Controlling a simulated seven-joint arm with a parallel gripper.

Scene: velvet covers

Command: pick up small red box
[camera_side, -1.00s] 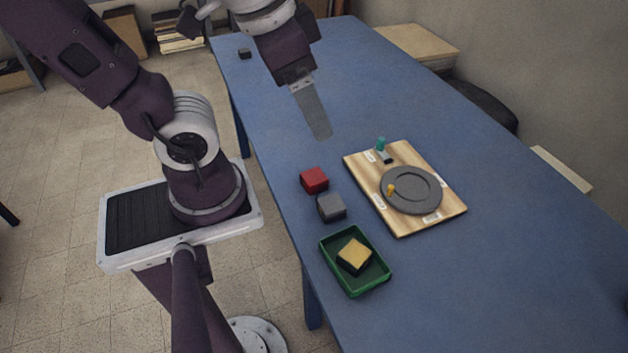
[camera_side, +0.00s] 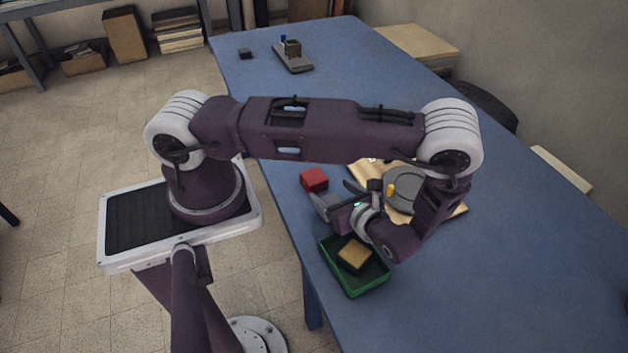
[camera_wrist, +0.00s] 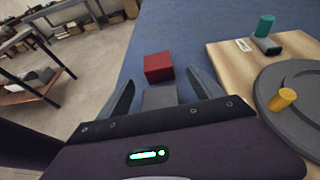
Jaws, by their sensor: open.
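The small red box (camera_side: 314,179) sits on the blue table near its left edge. It also shows in the wrist view (camera_wrist: 158,66), just beyond my fingertips. My gripper (camera_side: 336,197) is open and low over the table, pointing toward the red box. In the wrist view its two fingers (camera_wrist: 160,88) stand apart, with a grey box (camera_wrist: 159,97) between or below them; I cannot tell which. The red box lies ahead of the fingers and is not between them. In the side view my gripper mostly hides the grey box.
A green tray (camera_side: 327,257) holding a yellow-topped block (camera_side: 354,254) is close below my wrist. A wooden board (camera_wrist: 226,75) with a grey disc (camera_wrist: 297,112), a yellow peg (camera_wrist: 283,99) and a teal cylinder (camera_wrist: 265,24) lies to the right. The far table is mostly clear.

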